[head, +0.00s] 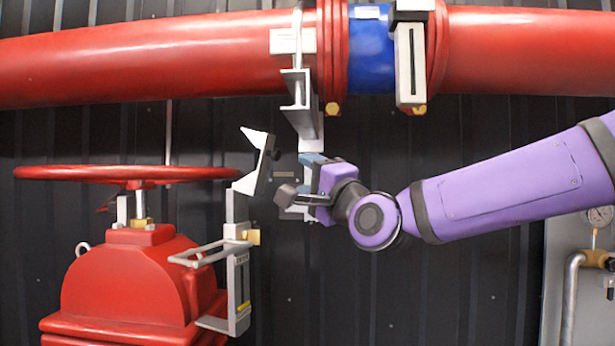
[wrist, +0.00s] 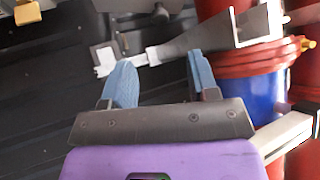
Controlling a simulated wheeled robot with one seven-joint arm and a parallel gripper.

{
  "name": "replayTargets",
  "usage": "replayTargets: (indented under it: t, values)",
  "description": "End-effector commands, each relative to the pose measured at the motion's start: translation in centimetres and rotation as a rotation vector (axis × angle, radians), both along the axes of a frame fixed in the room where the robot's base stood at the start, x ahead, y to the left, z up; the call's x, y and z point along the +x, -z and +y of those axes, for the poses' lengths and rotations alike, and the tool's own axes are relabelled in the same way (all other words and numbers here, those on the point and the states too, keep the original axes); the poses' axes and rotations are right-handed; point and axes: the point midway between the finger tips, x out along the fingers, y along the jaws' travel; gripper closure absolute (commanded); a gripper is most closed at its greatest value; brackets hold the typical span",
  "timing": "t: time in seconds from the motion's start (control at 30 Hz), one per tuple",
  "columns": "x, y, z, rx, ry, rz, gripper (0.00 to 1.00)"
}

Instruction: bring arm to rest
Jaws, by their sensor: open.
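My purple arm (head: 500,190) reaches in from the right in the head view. My gripper (head: 304,187) is at its end, near the middle of the picture, below the red pipe. In the wrist view its two blue fingers (wrist: 161,76) stand wide apart, with nothing clearly held between them. A grey metal bracket (head: 304,110) hangs from the pipe just above the gripper. In the wrist view a grey bar (wrist: 215,38) with a pale end lies beyond the fingertips; whether it touches them I cannot tell.
A red pipe (head: 180,58) with a blue band (head: 371,50) runs across the top. A red handwheel (head: 85,173) on a red valve body (head: 135,285) and a grey lock bracket (head: 238,285) stand left of the gripper. Dark wall shows below the arm.

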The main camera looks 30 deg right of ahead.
Motion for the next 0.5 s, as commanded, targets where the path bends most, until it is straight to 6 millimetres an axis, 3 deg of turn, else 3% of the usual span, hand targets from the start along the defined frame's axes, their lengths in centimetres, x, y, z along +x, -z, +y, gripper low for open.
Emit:
replayTargets:
  t: [0.33, 0.5]
  values:
    - [0.0, 0.2, 0.1, -0.019, 0.002, 0.015, 0.46]
    - [-0.6, 2.3, 0.6, -0.181, 0.006, 0.14, 0.46]
